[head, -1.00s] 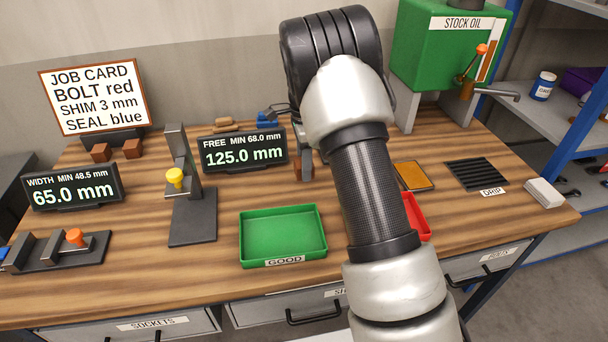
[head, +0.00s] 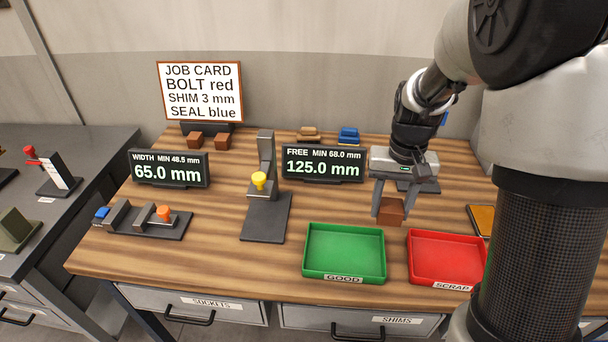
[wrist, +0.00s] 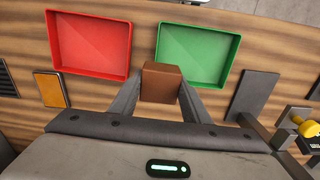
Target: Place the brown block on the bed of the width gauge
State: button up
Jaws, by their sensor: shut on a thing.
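My gripper (head: 390,212) is shut on the brown block (head: 391,210) and holds it above the bench, behind the red and green trays. In the wrist view the brown block (wrist: 161,82) sits between the two fingers. The width gauge (head: 143,220) is a low dark fixture at the left of the bench, with a blue part at its left end, upright grey jaws and an orange knob. Its bed is partly hidden by the jaws. The width display (head: 168,169) behind it reads 65.0 mm. The gripper is well to the right of this gauge.
A taller gauge (head: 265,195) with a yellow knob stands between my gripper and the width gauge. The free display (head: 323,164) is behind it. The green tray (head: 344,276) and red tray (head: 446,283) are at the front. Two brown blocks (head: 208,141) sit below the job card.

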aim_at(134, 219)
jog(key=j, duration=1.7)
jog(key=k+j, duration=0.1)
jog(key=j, duration=1.65)
